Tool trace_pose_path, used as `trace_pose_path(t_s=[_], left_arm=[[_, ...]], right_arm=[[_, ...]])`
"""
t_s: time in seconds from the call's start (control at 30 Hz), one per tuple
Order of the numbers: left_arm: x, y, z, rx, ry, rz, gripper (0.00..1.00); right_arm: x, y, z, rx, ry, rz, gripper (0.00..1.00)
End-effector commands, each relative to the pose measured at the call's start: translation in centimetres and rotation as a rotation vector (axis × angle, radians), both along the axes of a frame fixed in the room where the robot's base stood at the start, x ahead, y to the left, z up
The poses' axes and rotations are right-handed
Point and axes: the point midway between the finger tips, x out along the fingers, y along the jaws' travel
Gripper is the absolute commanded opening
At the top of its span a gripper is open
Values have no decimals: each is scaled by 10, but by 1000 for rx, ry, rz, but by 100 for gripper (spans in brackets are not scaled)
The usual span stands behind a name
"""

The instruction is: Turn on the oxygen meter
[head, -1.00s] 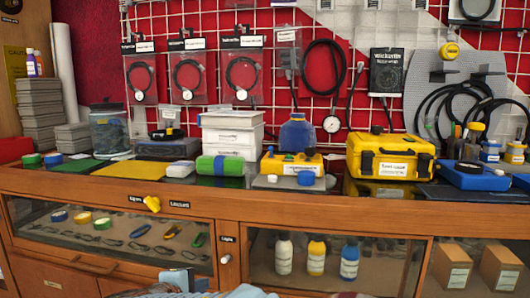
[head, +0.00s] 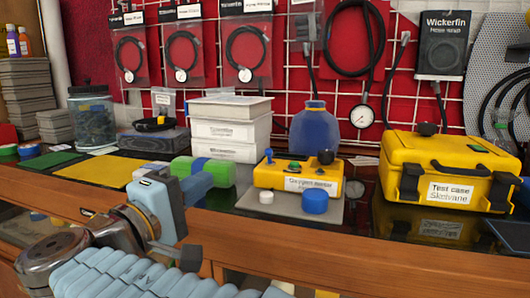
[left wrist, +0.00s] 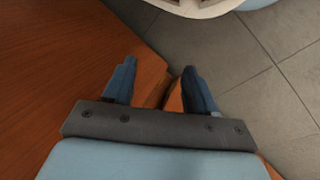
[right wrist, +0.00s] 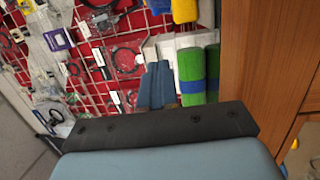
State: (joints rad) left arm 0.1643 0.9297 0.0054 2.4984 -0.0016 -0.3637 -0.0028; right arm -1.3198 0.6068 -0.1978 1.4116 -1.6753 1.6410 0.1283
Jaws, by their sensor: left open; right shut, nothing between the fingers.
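The oxygen meter (head: 265,178) is a yellow box with a white label, standing on the counter in the middle of the head view. On its top are a green button (head: 294,167), a black knob (head: 325,157) and a small blue part (head: 269,156). My right gripper (head: 198,186) is shut and empty, left of the meter and in front of the green roll (head: 240,175). Its closed fingers (right wrist: 157,85) also show in the right wrist view, beside that roll. My left gripper (left wrist: 153,78) is open and empty in the left wrist view, near brown wood and floor tiles.
A white cap (head: 266,197) and a blue cap (head: 315,203) sit in front of the meter on a grey mat (head: 348,215). A yellow test case (head: 400,170) stands to the right. White boxes (head: 228,130) and a blue bottle (head: 313,135) stand behind.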

Motion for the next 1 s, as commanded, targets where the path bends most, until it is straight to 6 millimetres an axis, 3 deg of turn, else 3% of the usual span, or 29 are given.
trace_pose_path(t_s=[0.33, 0.47, 0.9, 1.0], left_arm=[[0, 0, 0, 0, 0, 0, 57], [0, 0, 1, 0, 0, 0, 57], [-1, -3, 10, -4, 3, -6, 57], [-1, -3, 8, -4, 3, -6, 57]], right_arm=[[1, -1, 0, 0, 0, 0, 0], [11, -6, 1, 1, 1, -1, 0], [89, -47, 9, 0, 1, -3, 0], [94, -63, 9, 1, 2, -1, 0]])
